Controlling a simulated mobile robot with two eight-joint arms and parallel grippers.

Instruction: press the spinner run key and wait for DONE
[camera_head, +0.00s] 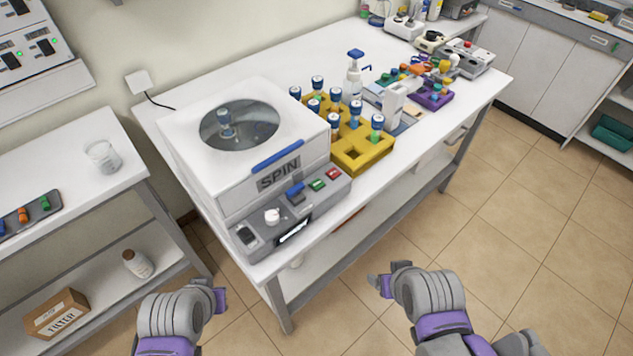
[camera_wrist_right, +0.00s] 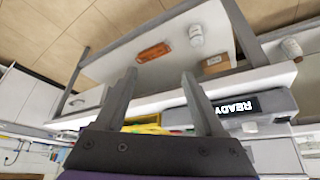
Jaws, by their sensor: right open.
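The spinner (camera_head: 245,145) is a white box marked SPIN on the bench, its lid shut, with a capped vial visible through the round window. Its grey front panel (camera_head: 262,232) carries a green key (camera_head: 317,185), a red key (camera_head: 333,174), a blue key and a white knob. In the right wrist view the panel's display (camera_wrist_right: 240,107) reads READY. My right gripper (camera_head: 378,285) is in front of the bench, right of the panel and apart from it. Its fingers are spread and empty in the wrist view (camera_wrist_right: 159,76). My left gripper (camera_head: 220,299) is low in front of the bench; its jaw gap is hidden.
A yellow rack (camera_head: 362,158) with several blue-capped vials stands right of the spinner. A side table (camera_head: 75,165) with a beaker (camera_head: 102,156) is at left. The floor before the bench is clear.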

